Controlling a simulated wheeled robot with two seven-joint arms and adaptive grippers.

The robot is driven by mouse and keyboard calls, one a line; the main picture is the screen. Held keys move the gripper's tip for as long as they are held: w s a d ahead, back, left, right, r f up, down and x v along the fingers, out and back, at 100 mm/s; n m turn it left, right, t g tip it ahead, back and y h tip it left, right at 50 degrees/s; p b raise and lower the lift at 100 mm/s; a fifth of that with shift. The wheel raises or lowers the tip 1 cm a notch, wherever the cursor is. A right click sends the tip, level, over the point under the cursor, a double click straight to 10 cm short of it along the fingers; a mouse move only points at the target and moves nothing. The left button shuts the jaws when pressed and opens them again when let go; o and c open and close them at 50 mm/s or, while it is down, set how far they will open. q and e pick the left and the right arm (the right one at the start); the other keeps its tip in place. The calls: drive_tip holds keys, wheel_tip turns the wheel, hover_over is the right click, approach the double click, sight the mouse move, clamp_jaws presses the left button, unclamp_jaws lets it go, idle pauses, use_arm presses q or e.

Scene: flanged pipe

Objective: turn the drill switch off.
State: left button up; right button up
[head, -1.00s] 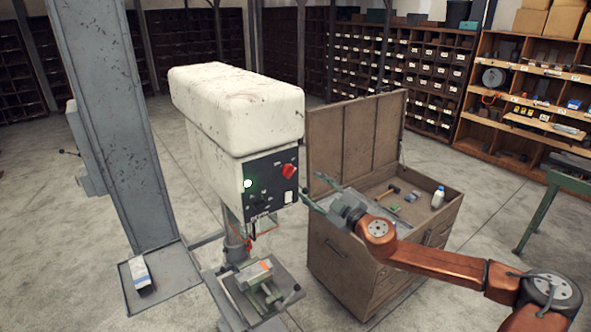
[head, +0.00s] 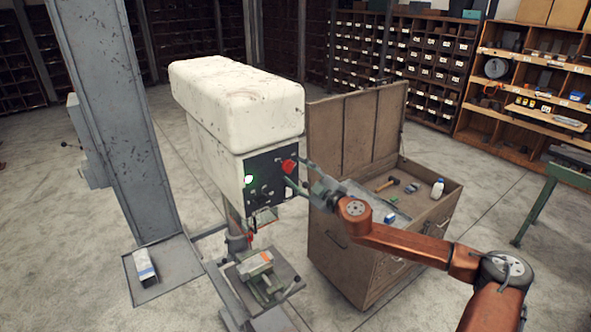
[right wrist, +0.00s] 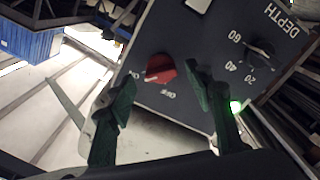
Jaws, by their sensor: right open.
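The drill press has a white head (head: 235,100) with a dark control panel (head: 262,190). A red rotary switch (head: 288,166) sits at the panel's upper right. In the right wrist view the red switch (right wrist: 160,67) shows its white mark towards the ON label, with OFF printed below right. A green lamp (head: 249,180) is lit on the panel. My right gripper (head: 294,171) is open beside the switch. In the right wrist view its two green fingers (right wrist: 160,78) stand either side of the switch, apart from it. My left gripper is not in view.
An open wooden tool chest (head: 420,213) stands right of the drill, with a bottle (head: 437,188) and tools on top. A vise (head: 262,275) is on the drill table below. A grey steel column (head: 105,110) stands left. Shelves line the back.

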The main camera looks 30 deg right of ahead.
drive_tip(key=shift+w+a, duration=0.1)
drive_tip(key=shift+w, duration=0.45)
drive_tip(key=shift+c, duration=0.3)
drive_tip(key=c, duration=1.1)
